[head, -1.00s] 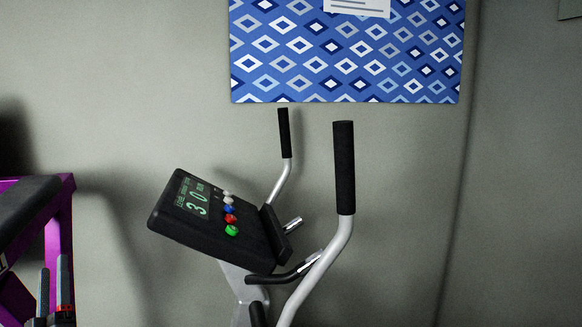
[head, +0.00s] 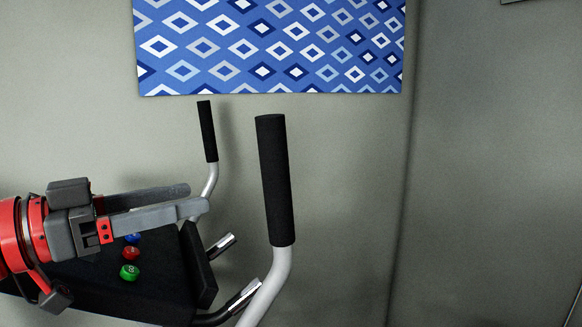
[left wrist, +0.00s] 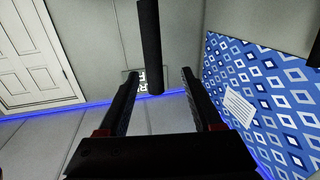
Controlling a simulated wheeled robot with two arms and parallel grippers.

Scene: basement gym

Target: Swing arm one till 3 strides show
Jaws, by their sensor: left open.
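An exercise machine has two swing arms with black foam grips on bent silver tubes. The nearer arm's grip (head: 275,180) is upright at mid-picture in the head view; the farther arm's grip (head: 207,131) is smaller, to its left. The black console (head: 150,290) has colored buttons (head: 130,271); its display is hidden behind my left gripper. My left gripper (head: 196,199) is open and empty, reaching across the console, with its tips left of the nearer grip and below the farther one. In the left wrist view, a black grip (left wrist: 150,45) appears between and beyond the fingers (left wrist: 158,82). My right gripper is out of view.
A blue diamond-patterned panel (head: 270,45) hangs on the grey wall behind. Silver stubs and a dark lower handle (head: 222,312) sit beside the console. The wall side to the right is clear. A white door (left wrist: 40,55) shows in the left wrist view.

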